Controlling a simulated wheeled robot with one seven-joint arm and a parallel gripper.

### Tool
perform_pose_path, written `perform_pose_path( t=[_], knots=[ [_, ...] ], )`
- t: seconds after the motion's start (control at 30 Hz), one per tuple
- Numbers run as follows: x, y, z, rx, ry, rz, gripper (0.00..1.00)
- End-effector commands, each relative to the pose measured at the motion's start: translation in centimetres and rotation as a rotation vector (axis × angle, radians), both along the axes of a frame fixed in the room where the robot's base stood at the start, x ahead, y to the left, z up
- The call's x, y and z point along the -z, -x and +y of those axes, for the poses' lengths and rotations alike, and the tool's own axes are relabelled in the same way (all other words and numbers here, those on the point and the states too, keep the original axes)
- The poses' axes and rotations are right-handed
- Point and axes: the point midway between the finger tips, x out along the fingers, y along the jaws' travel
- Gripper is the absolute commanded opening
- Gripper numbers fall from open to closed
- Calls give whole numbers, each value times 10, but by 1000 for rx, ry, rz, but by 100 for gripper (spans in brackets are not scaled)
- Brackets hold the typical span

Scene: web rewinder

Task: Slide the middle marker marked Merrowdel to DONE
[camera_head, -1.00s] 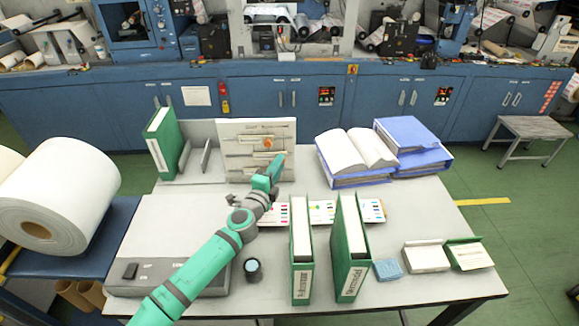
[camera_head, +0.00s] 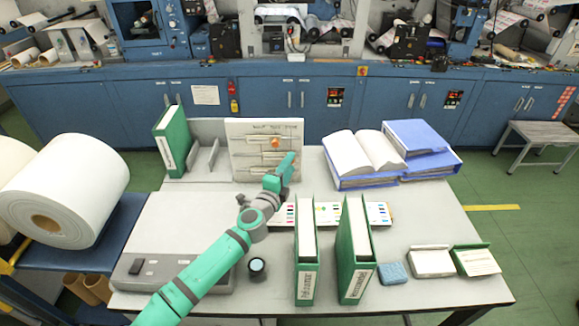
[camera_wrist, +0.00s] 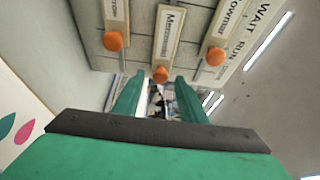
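The pale marker board (camera_head: 240,172) stands at the back of the table, with rows of slots under a WAIT, RUN heading. In the wrist view, three label plates each end in an orange knob. The middle plate, marked Merrowdel (camera_wrist: 169,38), has its knob (camera_wrist: 160,74) in line with the gap between my fingertips. Whether the fingers reach around the knob I cannot tell. My gripper (camera_wrist: 160,82) is open, one green finger to each side. In the head view my gripper (camera_head: 290,160) is at the board's right side and hides part of its lower rows.
Neighbouring knobs (camera_wrist: 113,41) and (camera_wrist: 215,56) sit close on either side. A green binder (camera_head: 172,142) stands left of the board, and blue binders (camera_head: 425,150) lie to the right. Two upright green binders (camera_head: 306,282) (camera_head: 357,285) stand in front.

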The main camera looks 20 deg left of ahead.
Motion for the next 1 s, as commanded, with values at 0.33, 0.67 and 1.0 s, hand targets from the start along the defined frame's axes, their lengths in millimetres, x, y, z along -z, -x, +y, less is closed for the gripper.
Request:
perform_pose_path(
  t=[0.33,0.67,1.0],
  knots=[
    [0,48,-2,-1,2,0,38],
    [0,94,-4,0,0,-1,38],
    [0,105,-6,2,0,0,38]
  ],
)
